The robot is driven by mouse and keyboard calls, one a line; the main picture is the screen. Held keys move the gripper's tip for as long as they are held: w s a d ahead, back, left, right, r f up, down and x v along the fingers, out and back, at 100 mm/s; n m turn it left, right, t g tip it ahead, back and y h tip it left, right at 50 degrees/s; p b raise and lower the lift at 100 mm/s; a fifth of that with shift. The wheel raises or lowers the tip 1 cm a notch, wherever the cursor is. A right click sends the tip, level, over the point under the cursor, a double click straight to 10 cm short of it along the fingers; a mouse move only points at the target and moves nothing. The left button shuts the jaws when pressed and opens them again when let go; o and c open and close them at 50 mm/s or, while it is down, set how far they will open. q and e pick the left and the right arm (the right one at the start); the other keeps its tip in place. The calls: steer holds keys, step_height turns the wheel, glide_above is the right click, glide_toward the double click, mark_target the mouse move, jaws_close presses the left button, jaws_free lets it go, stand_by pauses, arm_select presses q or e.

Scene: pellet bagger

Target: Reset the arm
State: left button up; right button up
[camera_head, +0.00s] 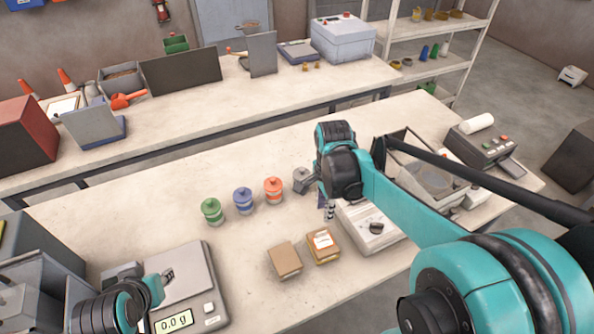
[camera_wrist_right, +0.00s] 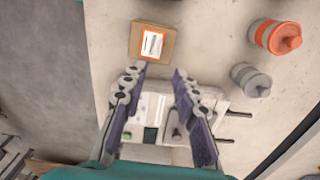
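My right arm (camera_head: 400,205) reaches in from the right over the front table. My right gripper (camera_head: 328,207) points down above the white device (camera_head: 372,228), partly hidden by its own wrist. In the right wrist view my right gripper (camera_wrist_right: 160,80) is open, its two fingers apart with nothing between them. The white device (camera_wrist_right: 152,112) shows beneath and between the fingers.
Green (camera_head: 212,211), blue (camera_head: 243,200), orange (camera_head: 274,190) and grey (camera_head: 302,180) jars stand in a row. A brown packet (camera_head: 285,260) and an orange-labelled packet (camera_head: 323,245) lie in front. A tray (camera_head: 425,175) and a button console (camera_head: 487,150) stand at right.

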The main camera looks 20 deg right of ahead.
steer(key=s+a+f+n+t+b, duration=0.2)
steer(key=s+a+n+t+b, duration=0.3)
steer(key=n, duration=1.3)
steer(key=shift+s+a+t+b, duration=0.35)
steer(key=shift+s+a+t, duration=0.65)
steer(key=shift+t, duration=0.1)
steer(key=shift+w, duration=0.1)
